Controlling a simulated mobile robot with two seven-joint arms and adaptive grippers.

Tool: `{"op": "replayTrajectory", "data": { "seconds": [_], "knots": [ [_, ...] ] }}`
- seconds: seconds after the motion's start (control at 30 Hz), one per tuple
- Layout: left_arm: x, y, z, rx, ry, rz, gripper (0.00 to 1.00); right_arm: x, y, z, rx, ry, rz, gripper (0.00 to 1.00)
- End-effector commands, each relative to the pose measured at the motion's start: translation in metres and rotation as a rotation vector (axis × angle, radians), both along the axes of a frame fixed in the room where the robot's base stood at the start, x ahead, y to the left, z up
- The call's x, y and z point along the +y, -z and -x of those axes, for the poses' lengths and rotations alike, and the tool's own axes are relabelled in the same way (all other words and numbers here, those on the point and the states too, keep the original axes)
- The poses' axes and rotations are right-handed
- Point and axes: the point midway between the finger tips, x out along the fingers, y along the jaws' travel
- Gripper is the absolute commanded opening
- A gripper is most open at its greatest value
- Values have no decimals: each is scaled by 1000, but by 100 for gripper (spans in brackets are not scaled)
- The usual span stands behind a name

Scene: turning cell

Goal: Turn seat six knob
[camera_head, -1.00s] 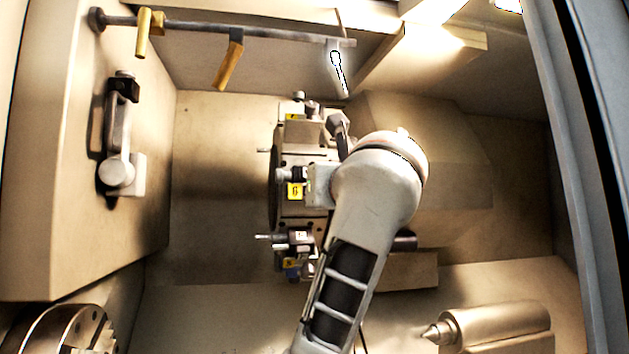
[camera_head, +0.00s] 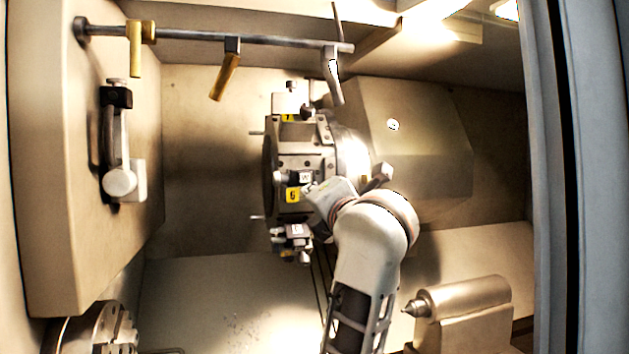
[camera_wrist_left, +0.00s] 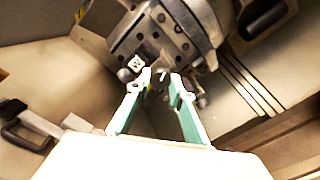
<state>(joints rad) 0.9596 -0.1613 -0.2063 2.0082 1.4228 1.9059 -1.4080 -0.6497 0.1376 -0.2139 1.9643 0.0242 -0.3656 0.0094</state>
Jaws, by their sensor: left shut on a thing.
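The tool turret (camera_head: 270,172) stands in the middle of the head view. A yellow label with a 6 (camera_head: 293,195) marks seat six on its near face. A small block with a white label (camera_head: 306,177) sits just above it and also shows in the left wrist view (camera_wrist_left: 135,64). My left gripper (camera_head: 309,188) is at seat six, right of the yellow label. In the wrist view its two green-padded fingers (camera_wrist_left: 161,80) reach the turret. It is shut on the seat six knob, which is mostly hidden between the fingertips. My right gripper is out of view.
A rail (camera_head: 270,40) with hanging handles runs along the back. A lever fixture (camera_head: 118,150) is on the left wall. A chuck (camera_head: 95,330) sits at lower left and a pointed tailstock (camera_head: 465,298) at lower right. The floor left of the turret is open.

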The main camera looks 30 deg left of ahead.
Motion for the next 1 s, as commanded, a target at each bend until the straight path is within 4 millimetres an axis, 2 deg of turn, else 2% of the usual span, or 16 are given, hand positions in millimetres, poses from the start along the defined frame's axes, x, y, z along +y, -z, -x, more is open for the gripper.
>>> {"op": "replayTrajectory", "data": {
  "seconds": [0.03,0.13,0.4,1.0],
  "knots": [
    [-1,-2,-1,34,3,-22,0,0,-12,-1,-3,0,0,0],
    [0,-1,-1,95,3,-74,0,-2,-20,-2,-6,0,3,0],
    [0,-1,0,215,2,-181,0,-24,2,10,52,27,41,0],
    [0,0,0,282,2,-240,0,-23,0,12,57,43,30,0]
  ]
}}
